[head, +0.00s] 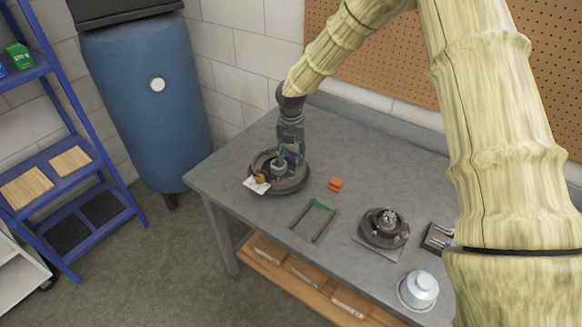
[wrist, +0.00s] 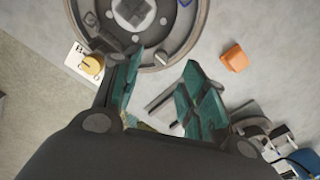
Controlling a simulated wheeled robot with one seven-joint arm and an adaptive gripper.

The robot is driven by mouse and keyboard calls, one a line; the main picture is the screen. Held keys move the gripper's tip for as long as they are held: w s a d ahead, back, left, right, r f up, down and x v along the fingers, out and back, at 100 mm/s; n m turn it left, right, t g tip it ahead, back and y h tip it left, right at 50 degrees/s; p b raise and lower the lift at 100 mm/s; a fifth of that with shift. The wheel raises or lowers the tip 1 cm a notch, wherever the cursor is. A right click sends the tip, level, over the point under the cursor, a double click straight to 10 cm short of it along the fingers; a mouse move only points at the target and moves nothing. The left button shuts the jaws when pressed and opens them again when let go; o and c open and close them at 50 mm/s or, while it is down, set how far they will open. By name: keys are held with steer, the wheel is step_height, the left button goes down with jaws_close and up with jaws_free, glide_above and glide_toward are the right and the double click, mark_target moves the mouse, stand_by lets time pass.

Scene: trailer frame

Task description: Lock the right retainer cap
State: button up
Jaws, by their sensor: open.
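My gripper (head: 291,154) is over the round dark brake-drum-like assembly (head: 302,181) at the left of the bench. In the wrist view my gripper (wrist: 163,60) has its two teal fingers apart with nothing between them. The assembly (wrist: 187,45) has a light square hub piece (wrist: 135,10) in its middle, cut by the top edge. A yellow round piece (wrist: 92,65) lies by its rim over a white lettered card (wrist: 78,55). I cannot tell which part is the right retainer cap. My fingers hide part of the lower rim.
An orange block (head: 335,184) lies right of the assembly. A frame with a green bar (head: 316,207), a second round hub assembly (head: 385,228), a dark tray (head: 436,236) and a silvery-white cup-shaped piece (head: 419,288) stand farther right. A pegboard (head: 400,60) closes the back.

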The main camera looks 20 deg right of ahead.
mark_target(291, 172)
steer(key=shift+s+f+p, duration=0.1)
steer(key=shift+f+p, duration=0.85)
steer(key=shift+f, duration=2.1)
jaws_close()
